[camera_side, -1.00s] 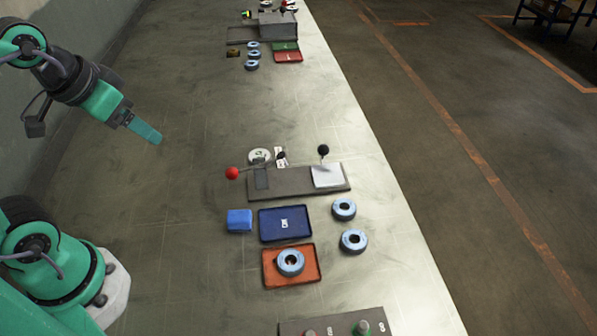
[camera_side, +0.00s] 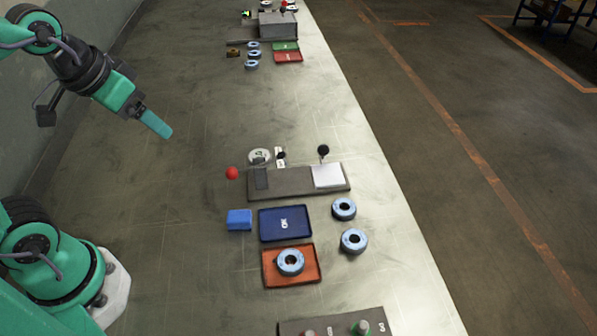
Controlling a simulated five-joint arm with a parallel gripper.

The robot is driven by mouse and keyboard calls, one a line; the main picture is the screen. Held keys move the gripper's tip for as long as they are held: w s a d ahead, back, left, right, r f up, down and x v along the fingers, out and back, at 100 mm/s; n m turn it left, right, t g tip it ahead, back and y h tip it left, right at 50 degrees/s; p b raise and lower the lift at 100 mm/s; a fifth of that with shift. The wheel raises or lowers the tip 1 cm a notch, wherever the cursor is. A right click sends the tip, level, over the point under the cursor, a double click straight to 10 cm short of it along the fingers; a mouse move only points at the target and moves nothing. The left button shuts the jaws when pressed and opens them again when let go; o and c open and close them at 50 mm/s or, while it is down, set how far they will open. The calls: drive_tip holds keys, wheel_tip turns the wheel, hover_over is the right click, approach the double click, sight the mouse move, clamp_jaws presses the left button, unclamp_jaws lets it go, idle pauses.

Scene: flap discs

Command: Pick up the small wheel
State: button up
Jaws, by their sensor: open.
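Three similar blue-grey wheels with dark centre holes lie near the middle of the bench. One wheel (camera_side: 291,262) lies in the orange tray (camera_side: 271,281). Another wheel (camera_side: 344,209) lies on the bench right of the blue tray (camera_side: 271,234). A third wheel (camera_side: 354,241) lies just below that one. They look close in size, so I cannot tell which is the small one. My gripper (camera_side: 157,125) is open and empty, raised at the upper left, well apart from all the wheels. The gap between its fingers is hidden from this side.
A grey fixture (camera_side: 290,184) with a white plate and a black knob stands behind the trays. A red ball (camera_side: 232,173) and a blue block (camera_side: 239,219) are at its left. A button panel (camera_side: 345,323) is at the front. More wheels and trays lie far back. The left bench is clear.

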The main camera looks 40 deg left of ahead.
drive_tip(key=w+d+g, duration=0.2)
drive_tip(key=w+d, duration=0.4)
drive_tip(key=w, duration=0.2)
drive_tip(key=m+g, duration=0.3)
approach(356, 235)
drive_tip(key=shift+s+d+f, duration=0.15)
drive_tip(key=shift+s+f, duration=0.05)
drive_tip(key=shift+f, duration=0.6)
drive_tip(key=shift+s+d+f, duration=0.15)
drive_tip(key=shift+s+f, duration=0.1)
drive_tip(key=shift+f, duration=0.6)
drive_tip(key=shift+f, duration=0.1)
drive_tip(key=shift+f, duration=2.5)
